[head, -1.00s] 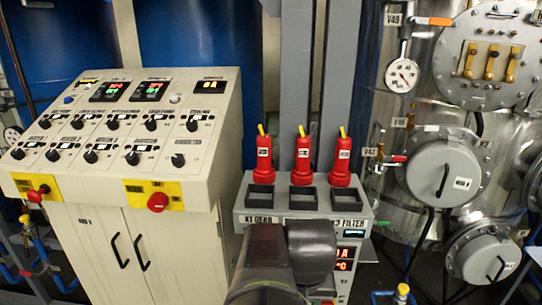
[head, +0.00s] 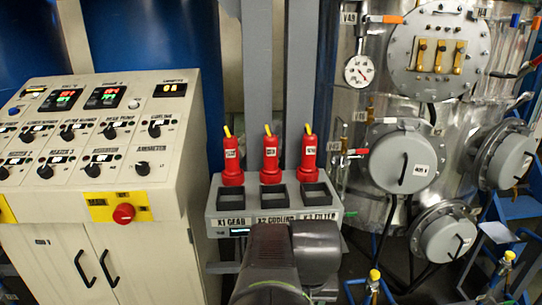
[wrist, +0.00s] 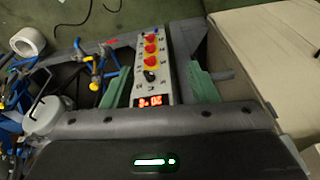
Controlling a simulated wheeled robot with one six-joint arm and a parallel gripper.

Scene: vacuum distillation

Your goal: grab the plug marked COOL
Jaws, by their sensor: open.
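Three red plugs with yellow tips stand upright in a row on a grey box (head: 222,224) in the head view. The box front reads K1 GEAR, K2 COOLING and K3 FILTER. The middle plug (head: 270,160) stands above the K2 COOLING label; the small tag on the plug itself is too small to read. The left plug (head: 231,163) and right plug (head: 308,158) flank it. My gripper (wrist: 159,72) is open in the wrist view, its two green fingers apart with nothing held between them. No plug shows in the wrist view.
A cream console (head: 150,190) stands left of the plug box. A steel vessel (head: 360,100) with flanges and valves stands right. Grey uprights (head: 298,80) rise behind the plugs.

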